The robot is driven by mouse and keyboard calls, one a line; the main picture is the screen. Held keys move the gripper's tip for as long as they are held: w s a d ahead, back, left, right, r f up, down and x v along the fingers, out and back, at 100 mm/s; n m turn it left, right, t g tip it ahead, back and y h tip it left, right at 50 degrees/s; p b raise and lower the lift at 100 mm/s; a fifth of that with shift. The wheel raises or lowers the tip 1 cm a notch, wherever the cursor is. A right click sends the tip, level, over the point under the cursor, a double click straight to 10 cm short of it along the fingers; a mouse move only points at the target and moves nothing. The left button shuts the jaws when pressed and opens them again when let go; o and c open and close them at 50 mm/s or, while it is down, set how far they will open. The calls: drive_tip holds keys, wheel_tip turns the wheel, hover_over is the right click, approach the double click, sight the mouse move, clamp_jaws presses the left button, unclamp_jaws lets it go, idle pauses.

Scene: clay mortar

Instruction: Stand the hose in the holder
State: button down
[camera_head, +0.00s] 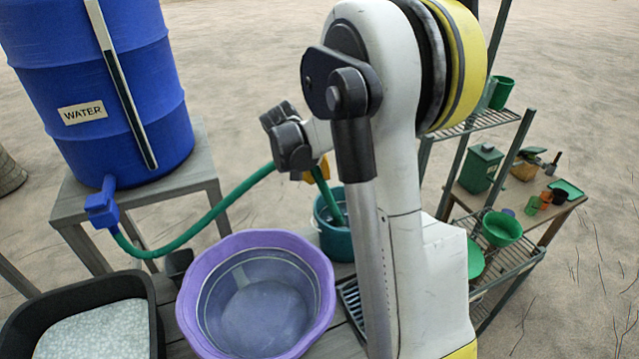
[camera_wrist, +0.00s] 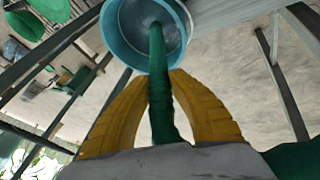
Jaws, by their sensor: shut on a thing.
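The green hose (camera_head: 215,210) runs from the blue tap (camera_head: 101,207) of the water barrel (camera_head: 105,80) in an arc to my gripper (camera_head: 312,172). My gripper is shut on the hose, and its yellow fingers (camera_wrist: 160,92) flank it in the wrist view. The hose's free part (camera_wrist: 157,60) slants down over the teal bucket (camera_head: 331,240), and its end overlaps the bucket's mouth in both views. The bucket also shows in the wrist view (camera_wrist: 128,35). I cannot tell whether the end touches the bucket. A holder is not clearly identifiable; a dark cup-like object (camera_head: 178,263) is partly hidden.
A purple basin (camera_head: 205,262) stands in front of the bucket. A black tray (camera_head: 148,300) of pale grains is at the lower left. A rack (camera_head: 505,262) with green vessels stands right of my arm, which hides part of the bench. Sandy ground is open behind.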

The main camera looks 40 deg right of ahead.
wheel_tip(320, 180, up, 8)
drive_tip(key=w+a+p, duration=0.1)
drive_tip(key=a+p, duration=0.1)
drive_tip(key=p, duration=0.3)
drive_tip(key=shift+a+r, duration=0.15)
drive_tip(key=shift+a, duration=0.15)
idle(0.6)
